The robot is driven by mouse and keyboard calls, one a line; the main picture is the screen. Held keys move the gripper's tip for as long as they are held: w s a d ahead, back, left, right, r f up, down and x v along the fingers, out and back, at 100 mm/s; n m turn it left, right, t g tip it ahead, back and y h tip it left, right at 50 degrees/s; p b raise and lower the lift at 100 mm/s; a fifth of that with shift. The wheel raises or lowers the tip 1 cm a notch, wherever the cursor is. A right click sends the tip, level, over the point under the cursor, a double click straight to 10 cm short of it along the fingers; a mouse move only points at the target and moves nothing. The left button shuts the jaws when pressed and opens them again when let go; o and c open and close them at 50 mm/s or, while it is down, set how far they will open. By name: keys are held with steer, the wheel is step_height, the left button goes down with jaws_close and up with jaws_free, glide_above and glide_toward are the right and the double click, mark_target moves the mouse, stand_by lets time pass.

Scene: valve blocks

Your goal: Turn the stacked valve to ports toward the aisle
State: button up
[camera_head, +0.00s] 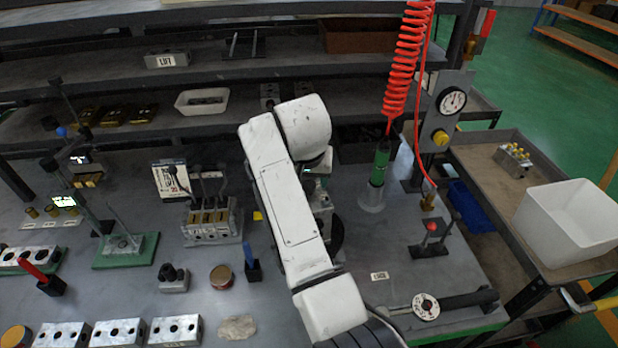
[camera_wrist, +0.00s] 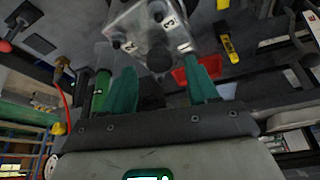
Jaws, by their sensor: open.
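A grey metal valve block (camera_wrist: 135,22) with number labels and a dark round fitting shows at the top of the wrist view. It is just beyond my gripper (camera_wrist: 161,84), whose two green fingers are apart. The block is ahead of the gap between the fingers; I cannot tell whether either finger touches it. In the head view, my white arm hides most of the gripper and the place where it works. A grey piece (camera_head: 321,197) shows partly at the arm's right edge; I cannot tell whether it is this block.
A lever valve bank (camera_head: 210,222) stands left of my arm. A green air tool (camera_head: 379,165) hangs on a red coiled hose (camera_head: 408,55) close to the right. Shelves (camera_head: 100,80) run along the back. A white bin (camera_head: 570,222) stands on the right side table.

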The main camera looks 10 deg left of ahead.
steer(key=shift+x, duration=1.1)
steer(key=shift+c, duration=0.4)
jaws_close()
